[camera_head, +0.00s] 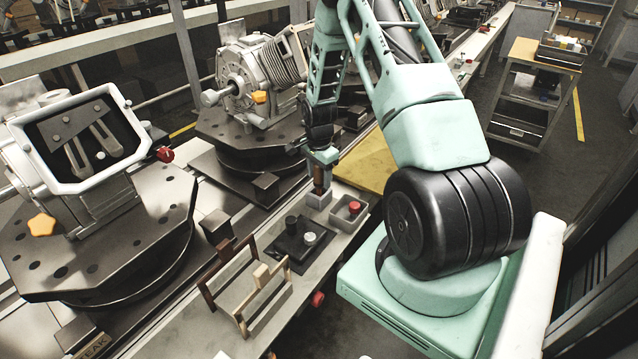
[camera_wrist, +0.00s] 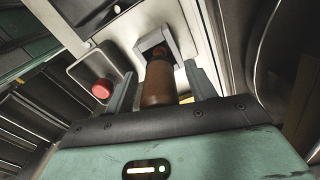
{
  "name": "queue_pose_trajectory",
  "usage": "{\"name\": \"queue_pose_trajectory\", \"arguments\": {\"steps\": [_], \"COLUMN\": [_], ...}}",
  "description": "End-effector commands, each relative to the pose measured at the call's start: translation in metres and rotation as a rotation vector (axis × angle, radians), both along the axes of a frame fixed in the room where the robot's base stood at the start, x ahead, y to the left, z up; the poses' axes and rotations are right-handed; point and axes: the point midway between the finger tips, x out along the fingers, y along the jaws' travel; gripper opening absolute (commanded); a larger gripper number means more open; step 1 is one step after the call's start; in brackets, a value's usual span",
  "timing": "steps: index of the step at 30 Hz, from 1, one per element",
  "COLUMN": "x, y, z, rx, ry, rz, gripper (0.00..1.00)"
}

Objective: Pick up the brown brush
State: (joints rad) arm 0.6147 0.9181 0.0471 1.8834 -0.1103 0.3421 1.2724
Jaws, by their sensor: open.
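The brown brush (camera_wrist: 158,84) is a brown cylinder in the wrist view, with its far end at a small grey square holder (camera_wrist: 172,40). In the head view the brush (camera_head: 319,180) shows as a small brown piece standing above the grey holder (camera_head: 318,199). My gripper (camera_wrist: 160,70) is open, with one finger on each side of the brush. Gaps show between the fingers and the brush, mainly on the right. In the head view my gripper (camera_head: 320,163) points down above the holder, and its fingers are too small to make out.
A grey box with a red button (camera_head: 354,208) stands right beside the holder; the button also shows in the wrist view (camera_wrist: 102,88). A dark plate with knobs (camera_head: 298,240) and a wooden frame (camera_head: 262,290) lie nearer. Round fixtures carrying machine parts (camera_head: 100,235) stand left.

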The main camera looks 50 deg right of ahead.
Motion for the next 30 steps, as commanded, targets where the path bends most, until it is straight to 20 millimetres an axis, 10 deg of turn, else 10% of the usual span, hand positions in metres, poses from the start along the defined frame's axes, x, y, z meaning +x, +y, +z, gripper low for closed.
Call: {"name": "queue_pose_trajectory", "arguments": {"steps": [4,10,20,30], "x": [0.0,0.0,0.0,0.001], "y": [0.0,0.0,-0.001,-0.001], "z": [0.0,0.0,0.005,0.061], "rx": [0.0,0.0,-0.001,-0.004], "ry": [0.0,0.0,-0.001,-0.004], "rz": [0.0,0.0,0.0,0.0], "gripper": [0.55,0.0,0.0,0.0]}}
